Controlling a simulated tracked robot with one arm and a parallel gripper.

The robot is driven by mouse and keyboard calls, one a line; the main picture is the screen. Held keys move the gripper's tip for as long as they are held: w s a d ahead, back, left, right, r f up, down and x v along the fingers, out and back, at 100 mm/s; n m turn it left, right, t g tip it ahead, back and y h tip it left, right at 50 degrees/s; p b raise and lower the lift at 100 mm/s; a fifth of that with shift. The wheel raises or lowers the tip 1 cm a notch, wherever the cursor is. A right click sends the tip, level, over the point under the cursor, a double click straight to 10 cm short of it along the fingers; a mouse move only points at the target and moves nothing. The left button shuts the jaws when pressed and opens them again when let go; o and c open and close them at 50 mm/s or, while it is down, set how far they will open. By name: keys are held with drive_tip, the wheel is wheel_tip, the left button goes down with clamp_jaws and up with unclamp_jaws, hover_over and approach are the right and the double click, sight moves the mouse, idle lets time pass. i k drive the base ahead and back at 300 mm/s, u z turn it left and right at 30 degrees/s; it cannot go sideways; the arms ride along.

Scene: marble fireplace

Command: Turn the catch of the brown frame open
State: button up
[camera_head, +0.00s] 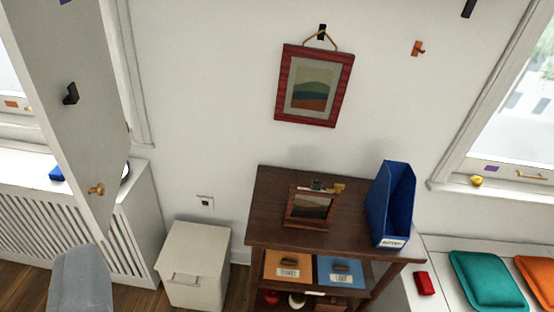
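The brown frame (290,212) stands on top of the dark wooden shelf unit, towards its left half, with a dark landscape picture in it. A small brass piece (339,188) shows at its top right edge, with a small dark grey part (318,185) beside it. I cannot tell which of these is the catch or how it is turned. No gripper fingers can be made out in this view.
The shelf unit (262,195) also bears a blue file holder (390,205) right of the frame. A red-framed picture (279,85) hangs above. A white bin (195,262) stands left. An open door panel (75,130) and a grey rounded shape (80,282) occupy the left.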

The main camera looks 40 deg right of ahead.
sight(338, 187)
drive_tip(key=i, duration=1.05)
drive_tip(key=z, duration=0.75)
drive_tip(key=i, duration=0.45)
drive_tip(key=z, duration=0.45)
